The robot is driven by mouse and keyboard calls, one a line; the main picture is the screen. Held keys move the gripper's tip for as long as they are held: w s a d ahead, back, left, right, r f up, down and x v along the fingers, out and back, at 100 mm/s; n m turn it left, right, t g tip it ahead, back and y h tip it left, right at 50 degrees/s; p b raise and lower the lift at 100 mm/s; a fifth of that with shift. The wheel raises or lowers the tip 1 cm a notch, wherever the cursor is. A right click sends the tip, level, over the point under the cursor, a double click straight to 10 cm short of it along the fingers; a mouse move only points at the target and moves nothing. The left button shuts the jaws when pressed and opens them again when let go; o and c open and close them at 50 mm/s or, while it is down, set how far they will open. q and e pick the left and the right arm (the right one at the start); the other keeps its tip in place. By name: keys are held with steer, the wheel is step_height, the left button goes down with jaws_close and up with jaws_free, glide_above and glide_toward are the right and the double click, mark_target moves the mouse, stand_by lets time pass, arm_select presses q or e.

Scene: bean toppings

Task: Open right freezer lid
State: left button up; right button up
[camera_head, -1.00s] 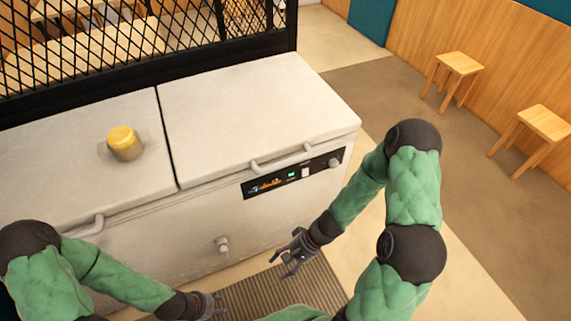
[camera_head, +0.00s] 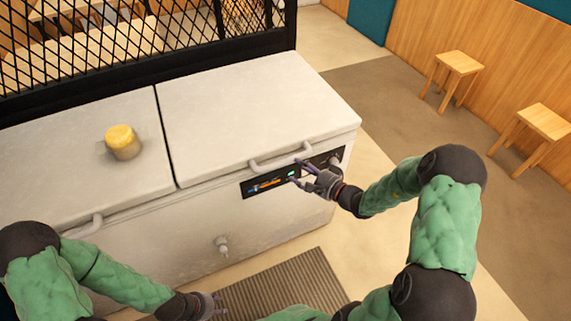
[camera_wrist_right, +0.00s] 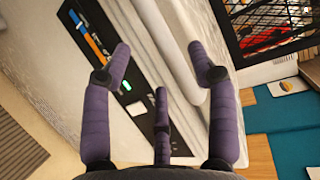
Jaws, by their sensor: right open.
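The white chest freezer has a closed right lid (camera_head: 250,108) with a pale bar handle (camera_head: 268,163) on its front edge. My right gripper (camera_head: 298,172) is open and empty in front of the freezer's control panel, close to the handle's right part. In the right wrist view the handle (camera_wrist_right: 180,50) runs between the spread purple fingers of the right gripper (camera_wrist_right: 165,75), and the fingers are not closed on it. Whether they touch it I cannot tell. My left gripper (camera_head: 212,306) is low at the front left, away from the lid; its finger opening is unclear.
A yellow-topped jar (camera_head: 122,142) stands on the left freezer lid (camera_head: 70,165). A black mesh partition (camera_head: 150,60) rises behind the freezer. The dark control panel (camera_head: 262,184) is below the handle. Wooden stools (camera_head: 455,70) stand far right, with open floor between.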

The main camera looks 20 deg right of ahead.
mark_target(285, 163)
steer(key=b+x, duration=0.1)
steer(key=x, duration=0.6)
steer(key=shift+f+b, duration=0.1)
steer(key=shift+b, duration=0.2)
jaws_close()
